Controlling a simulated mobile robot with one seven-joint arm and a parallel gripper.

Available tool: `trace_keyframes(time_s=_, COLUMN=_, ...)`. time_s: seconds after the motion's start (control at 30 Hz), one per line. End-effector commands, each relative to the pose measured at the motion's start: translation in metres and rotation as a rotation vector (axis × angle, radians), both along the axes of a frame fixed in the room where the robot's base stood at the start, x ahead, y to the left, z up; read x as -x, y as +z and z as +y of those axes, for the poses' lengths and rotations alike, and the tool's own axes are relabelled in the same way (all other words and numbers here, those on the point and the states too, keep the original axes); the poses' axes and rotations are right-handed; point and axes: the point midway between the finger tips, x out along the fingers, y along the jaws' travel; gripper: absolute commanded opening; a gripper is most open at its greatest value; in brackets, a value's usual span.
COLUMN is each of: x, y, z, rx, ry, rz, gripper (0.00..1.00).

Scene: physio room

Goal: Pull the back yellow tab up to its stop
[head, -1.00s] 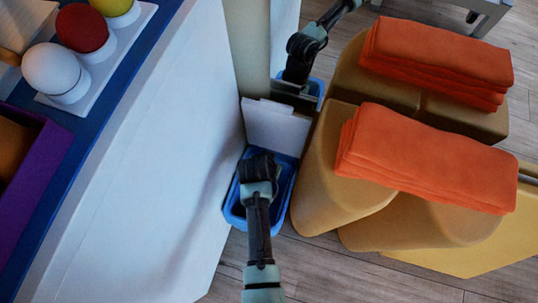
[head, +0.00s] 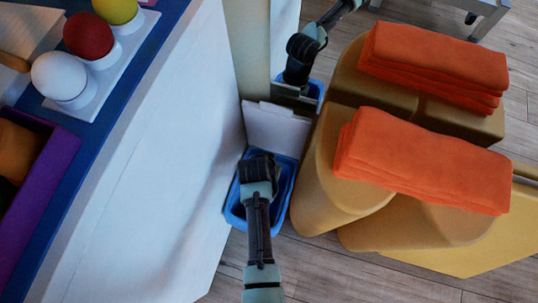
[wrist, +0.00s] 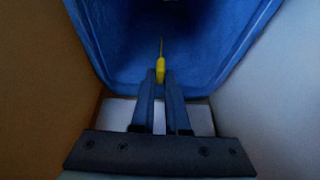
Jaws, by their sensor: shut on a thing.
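A thin yellow tab (wrist: 160,67) stands between my fingertips in the wrist view, against the blue inside of a bin. My gripper (wrist: 160,78) is shut on it. Only one yellow tab shows, and I cannot tell from the pictures whether it is the back one. In the head view my wrist hangs over the blue bin (head: 286,190), and it hides the fingers and the tab. The bin's blue wall (wrist: 235,40) also shows around the fingers in the wrist view. The lower end of the tab is lost in shadow.
A white cabinet side (head: 135,170) stands close left of the bin. Tan bolsters (head: 330,185) with folded orange towels (head: 425,160) stand close right. A pale panel (head: 277,132) rises behind the bin. A second blue bin-like shape (head: 316,92) shows farther back.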

Motion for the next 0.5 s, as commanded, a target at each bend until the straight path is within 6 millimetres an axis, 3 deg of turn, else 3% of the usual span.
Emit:
trace_keyframes(time_s=0.03, x=0.0, y=0.012, z=0.0, rx=0.0, ry=0.0, rz=0.0, gripper=0.0)
trace_keyframes(time_s=0.3, x=-0.001, y=0.049, z=0.0, rx=0.001, ry=0.0, rz=-0.002, gripper=0.0)
trace_keyframes(time_s=0.5, x=-0.001, y=0.058, z=0.0, rx=0.0, ry=0.0, rz=-0.001, gripper=0.0)
